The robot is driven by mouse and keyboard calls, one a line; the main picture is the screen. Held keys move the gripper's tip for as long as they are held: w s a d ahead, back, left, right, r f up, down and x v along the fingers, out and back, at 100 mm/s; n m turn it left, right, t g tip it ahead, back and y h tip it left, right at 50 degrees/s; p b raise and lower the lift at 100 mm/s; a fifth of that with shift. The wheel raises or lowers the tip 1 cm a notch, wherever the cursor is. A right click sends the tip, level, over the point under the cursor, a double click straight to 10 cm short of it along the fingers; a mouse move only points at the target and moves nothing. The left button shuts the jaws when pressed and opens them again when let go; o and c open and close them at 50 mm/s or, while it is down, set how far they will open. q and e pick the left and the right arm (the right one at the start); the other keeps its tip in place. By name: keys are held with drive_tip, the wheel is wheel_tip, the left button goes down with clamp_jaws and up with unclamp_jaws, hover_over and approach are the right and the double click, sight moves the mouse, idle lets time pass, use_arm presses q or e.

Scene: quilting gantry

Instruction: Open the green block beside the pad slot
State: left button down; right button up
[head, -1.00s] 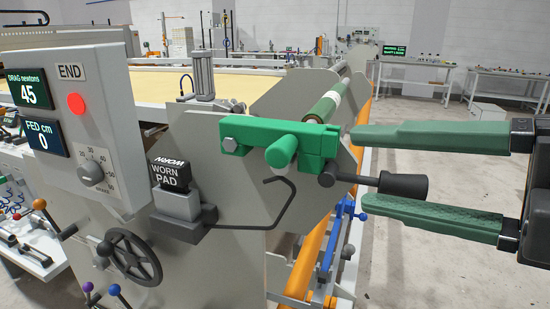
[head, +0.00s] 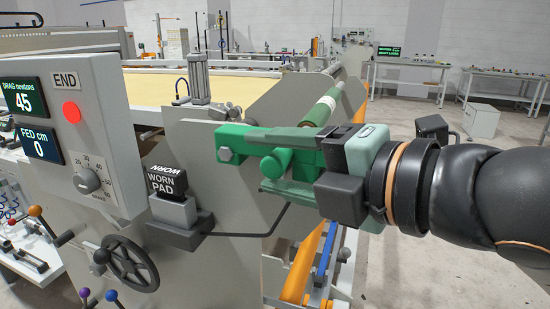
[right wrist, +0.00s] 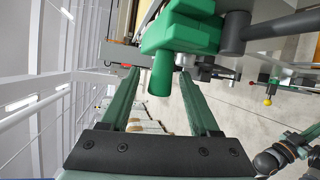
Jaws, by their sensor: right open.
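The green block (head: 240,139) is a bar across the upper edge of the grey end plate, with a bolt at its left end. A short green round peg (head: 272,164) sticks out of it. My right gripper (head: 268,160) is open, with one finger above and one below the peg; contact cannot be told. In the right wrist view, the peg (right wrist: 161,74) lies between the spread finger ends, with the block (right wrist: 180,38) beyond. The gripper hides the block's right end in the head view. The black worn pad (head: 166,181) sits upright in its grey holder (head: 175,209), left of and below the block.
A control box (head: 90,130) with displays and a red button stands at left, above a black handwheel (head: 128,262). A bent dark rod (head: 250,234) runs below the gripper. A roller (head: 322,110) lies behind the block. Open floor (head: 460,280) is at lower right.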

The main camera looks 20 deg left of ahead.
clamp_jaws()
idle(0.6)
idle(0.9)
